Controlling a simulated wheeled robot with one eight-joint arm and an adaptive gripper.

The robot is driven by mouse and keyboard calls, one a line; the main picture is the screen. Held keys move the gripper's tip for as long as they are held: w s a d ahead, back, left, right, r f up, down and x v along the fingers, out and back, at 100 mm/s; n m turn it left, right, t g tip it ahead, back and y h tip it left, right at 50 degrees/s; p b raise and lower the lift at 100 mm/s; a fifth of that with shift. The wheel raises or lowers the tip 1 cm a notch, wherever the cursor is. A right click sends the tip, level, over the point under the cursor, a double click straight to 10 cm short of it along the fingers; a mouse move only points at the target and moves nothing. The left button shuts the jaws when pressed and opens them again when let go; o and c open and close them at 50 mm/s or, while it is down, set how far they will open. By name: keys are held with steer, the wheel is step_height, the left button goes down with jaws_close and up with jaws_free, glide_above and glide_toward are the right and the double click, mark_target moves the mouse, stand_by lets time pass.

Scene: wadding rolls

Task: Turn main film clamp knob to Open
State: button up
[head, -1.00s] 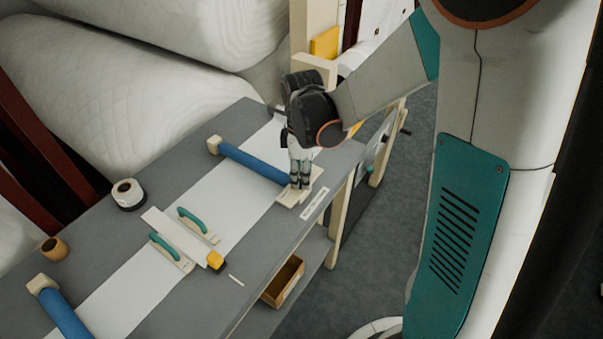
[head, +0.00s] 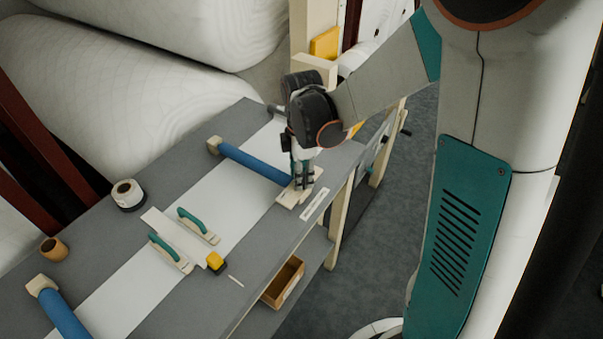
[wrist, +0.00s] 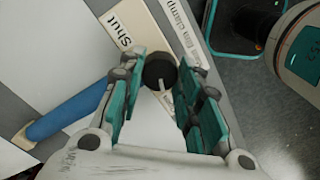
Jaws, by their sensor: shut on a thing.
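The black clamp knob (wrist: 159,70) sits between my gripper's teal-padded fingers in the wrist view. A pale pointer line shows at its lower side, directed away from the "Shut" label (wrist: 119,27). The knob stands on a cream base plate (head: 286,198) at the end of a blue roller (head: 253,163). My gripper (head: 303,182) points down over this plate and is shut on the knob; in the head view the fingers hide the knob. A label strip (wrist: 183,27) beside the plate reads "film clamp" in part. No "Open" label is readable.
The grey table (head: 244,118) carries a white film strip (head: 238,207), two teal-handled tools (head: 198,224), a yellow-ended bar (head: 215,261) and a tape roll (head: 128,194). A second blue roller (head: 66,318) lies at the front left. An open wooden box (head: 283,282) sits on the lower shelf.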

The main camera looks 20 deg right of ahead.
steer(key=o, duration=1.1)
steer(key=shift+r, duration=0.1)
step_height(320, 180, up, 12)
steer(key=shift+f, duration=0.1)
steer(key=s+m+t, duration=0.2)
steer(key=s+m, duration=0.3)
steer(key=s+r+m+t, duration=0.1)
steer(key=s+m+t, duration=0.1)
steer(key=s+m, duration=0.3)
steer(key=s+r+m+t, duration=0.1)
steer(key=s+m+t, duration=0.2)
steer(key=s+m, duration=0.2)
steer(key=shift+s+r+m, duration=0.1)
steer(key=shift+r+m, duration=0.15)
steer(key=shift+m, duration=0.45)
